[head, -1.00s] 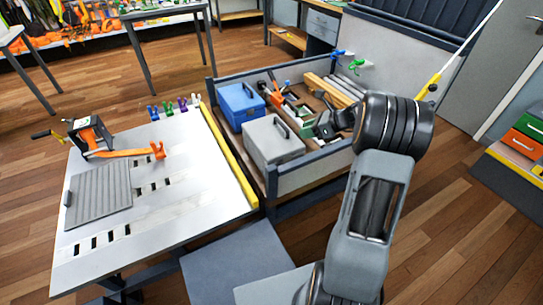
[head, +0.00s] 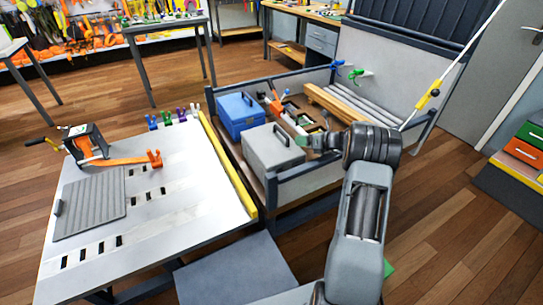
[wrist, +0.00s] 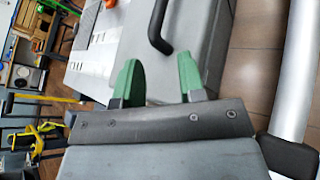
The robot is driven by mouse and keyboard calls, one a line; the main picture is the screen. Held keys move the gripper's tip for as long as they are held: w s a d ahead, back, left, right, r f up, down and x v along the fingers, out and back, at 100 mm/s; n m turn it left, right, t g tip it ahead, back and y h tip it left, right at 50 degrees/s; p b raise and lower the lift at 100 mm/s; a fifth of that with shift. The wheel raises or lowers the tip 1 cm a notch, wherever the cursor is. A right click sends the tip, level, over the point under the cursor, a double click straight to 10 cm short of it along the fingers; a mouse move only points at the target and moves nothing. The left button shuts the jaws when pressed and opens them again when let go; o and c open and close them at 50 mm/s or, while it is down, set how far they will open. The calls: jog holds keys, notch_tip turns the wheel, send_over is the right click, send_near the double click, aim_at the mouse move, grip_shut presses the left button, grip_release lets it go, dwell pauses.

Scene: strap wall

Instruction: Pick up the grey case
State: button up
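The grey case (head: 272,152) is a box with a dark handle on its lid. It stands in the near left part of the cart tray, beside the blue case. In the wrist view the grey case (wrist: 185,50) lies just beyond the fingertips, with its black handle (wrist: 157,28) above and between them. My gripper (wrist: 160,80) has green fingers, spread apart with nothing between them. In the head view my gripper (head: 308,142) is at the right side of the case, partly hidden by my wrist. I cannot tell whether it touches the case.
The blue case (head: 240,112) stands behind the grey one. The cart's dark rail (head: 310,168) runs along the near side. Wooden bars (head: 340,108) and grey tubes lie to the right. A white table (head: 150,210) with a yellow edge stands at the left.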

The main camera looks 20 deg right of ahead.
aim_at(291, 146)
jog(key=shift+r+b+x, duration=0.15)
jog(key=shift+b+x, duration=0.1)
jog(key=shift+x, duration=1.1)
jog(key=shift+r+b+x, duration=0.15)
jog(key=shift+b+x, duration=0.1)
jog(key=shift+x, duration=1.05)
jog(key=shift+w, duration=0.1)
grip_shut()
jog(key=shift+r, duration=0.1)
